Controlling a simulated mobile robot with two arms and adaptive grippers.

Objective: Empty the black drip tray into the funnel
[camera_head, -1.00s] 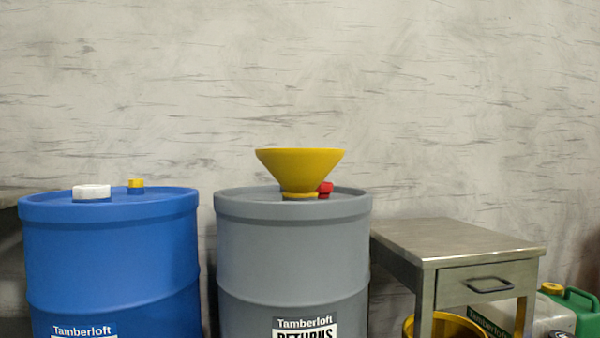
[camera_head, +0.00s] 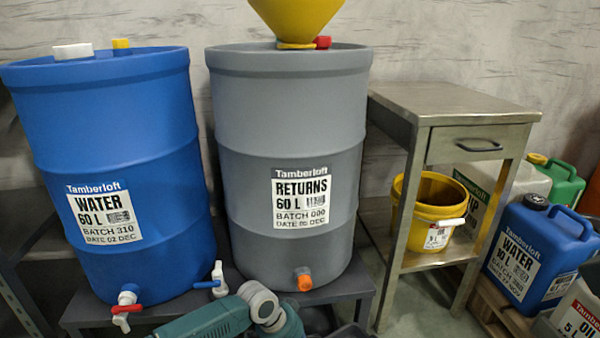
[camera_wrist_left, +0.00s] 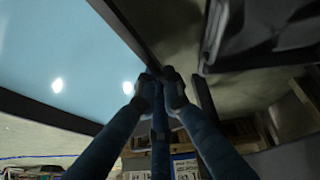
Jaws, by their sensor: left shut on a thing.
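The yellow funnel (camera_head: 296,18) sits on top of the grey RETURNS drum (camera_head: 290,130); its upper part is cut off by the top of the head view. In the left wrist view, my left gripper (camera_wrist_left: 160,78) is shut on the dark rim of what appears to be the black drip tray (camera_wrist_left: 126,38). A pale blue surface with two bright spots, seemingly liquid, lies inside that rim. Only part of the tray shows. In the head view my left arm shows at the bottom, but its gripper does not. My right gripper is not in view.
A blue WATER drum (camera_head: 120,150) stands left of the grey drum, both on a dark stand with taps in front. A steel table (camera_head: 455,103) with a yellow bucket (camera_head: 430,215) stands right. A blue canister (camera_head: 535,255) and others stand farther right.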

